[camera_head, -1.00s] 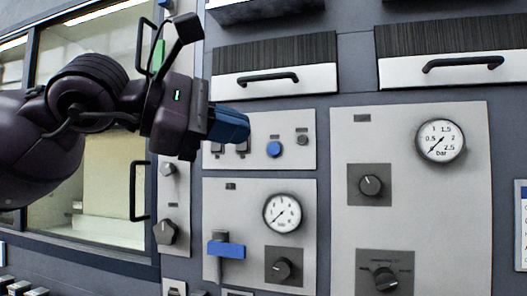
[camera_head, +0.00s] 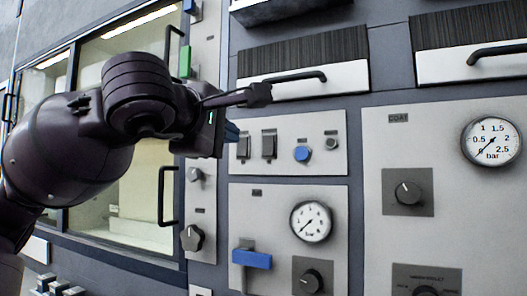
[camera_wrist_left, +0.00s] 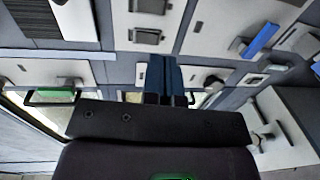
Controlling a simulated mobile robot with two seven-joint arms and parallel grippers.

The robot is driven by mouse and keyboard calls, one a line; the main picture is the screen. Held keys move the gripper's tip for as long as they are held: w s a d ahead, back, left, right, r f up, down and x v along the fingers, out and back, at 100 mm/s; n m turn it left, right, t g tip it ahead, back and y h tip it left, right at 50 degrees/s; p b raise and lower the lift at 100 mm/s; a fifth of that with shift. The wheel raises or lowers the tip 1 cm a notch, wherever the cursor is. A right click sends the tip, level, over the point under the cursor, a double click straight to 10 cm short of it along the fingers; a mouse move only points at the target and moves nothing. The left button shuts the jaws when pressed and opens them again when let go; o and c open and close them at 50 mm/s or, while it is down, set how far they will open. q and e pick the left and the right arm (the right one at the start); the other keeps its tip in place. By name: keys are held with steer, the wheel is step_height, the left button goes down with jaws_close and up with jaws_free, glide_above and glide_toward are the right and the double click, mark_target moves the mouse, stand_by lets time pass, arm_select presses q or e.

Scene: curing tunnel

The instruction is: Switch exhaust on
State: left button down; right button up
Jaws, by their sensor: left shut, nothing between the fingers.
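No label reading "exhaust" is legible in these frames. The upper small panel (camera_head: 277,169) carries two dark switches (camera_head: 243,146) (camera_head: 268,144), a blue round button (camera_head: 302,153) and a small dark knob (camera_head: 331,142). Two dark switch-like parts (camera_wrist_left: 145,36) also show ahead of the fingers in the left wrist view. My left gripper (camera_head: 231,132) is shut and empty at this panel's left edge, mostly hidden behind its own wrist. Its blue fingers (camera_wrist_left: 163,65) point at the panels in the wrist view; I cannot tell whether they touch anything. My right gripper is out of view.
A lower panel has a gauge (camera_head: 311,221), a blue lever (camera_head: 252,259) and a knob (camera_head: 312,281). Left of it, a narrow strip has a knob (camera_head: 192,238) and a green handle (camera_head: 186,62). Drawer handles (camera_head: 290,80) jut out above.

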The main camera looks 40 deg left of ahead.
mark_target(267, 154)
arm_select(q)
steer(key=shift+w, duration=0.1)
steer(key=b+x, duration=0.1)
steer(key=x, duration=1.1)
steer(key=shift+w+f, duration=0.2)
steer(key=shift+w, duration=0.05)
steer(key=shift+w+a, duration=0.15)
steer(key=shift+w, duration=0.5)
steer(key=shift+w, duration=0.1)
steer(key=shift+f, duration=0.15)
